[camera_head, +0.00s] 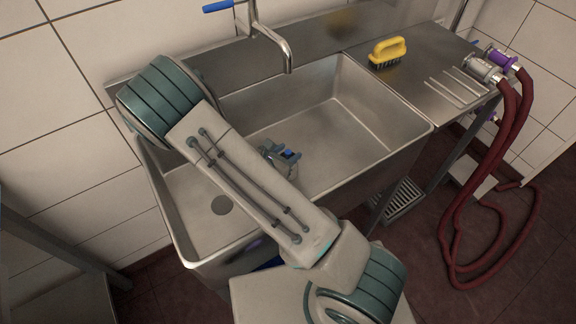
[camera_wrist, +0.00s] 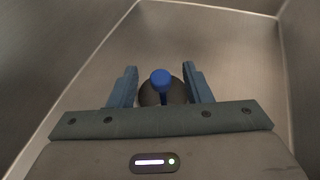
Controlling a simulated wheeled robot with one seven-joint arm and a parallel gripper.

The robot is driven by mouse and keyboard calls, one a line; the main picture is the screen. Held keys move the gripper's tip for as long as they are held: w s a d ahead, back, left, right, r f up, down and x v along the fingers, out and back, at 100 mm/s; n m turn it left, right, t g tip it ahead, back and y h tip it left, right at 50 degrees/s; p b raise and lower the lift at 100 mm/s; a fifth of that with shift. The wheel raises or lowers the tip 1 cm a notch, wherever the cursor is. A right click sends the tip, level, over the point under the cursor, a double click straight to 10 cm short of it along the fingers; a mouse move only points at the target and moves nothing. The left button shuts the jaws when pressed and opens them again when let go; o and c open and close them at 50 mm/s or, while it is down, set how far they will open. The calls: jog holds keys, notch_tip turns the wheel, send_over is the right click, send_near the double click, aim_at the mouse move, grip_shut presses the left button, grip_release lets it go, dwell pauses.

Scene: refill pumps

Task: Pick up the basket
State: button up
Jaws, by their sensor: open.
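No plainly basket-shaped thing shows. In the wrist view, a small blue round knob (camera_wrist: 161,79) on a short stem stands in front of a dark round disc (camera_wrist: 148,97), perhaps a drain basket with its handle. My gripper (camera_wrist: 159,70) is open, with one blue-grey finger on each side of the knob. I cannot tell whether the fingers touch it. A grey round drain (camera_head: 222,204) lies in the sink floor, left of the gripper.
The sink (camera_head: 350,120) has raised walls around the gripper. A tap (camera_head: 285,55) reaches over its back edge. A yellow brush (camera_head: 387,52) and thin metal rods (camera_head: 455,88) lie on the right counter. Dark red hoses (camera_head: 470,185) hang at the right. The right sink floor is clear.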

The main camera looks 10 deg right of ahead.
jog(key=x, duration=0.2)
jog(key=shift+w+d+f, duration=0.1)
jog(key=shift+w+d, duration=0.05)
jog(key=shift+d, duration=0.05)
jog(key=c, duration=0.9)
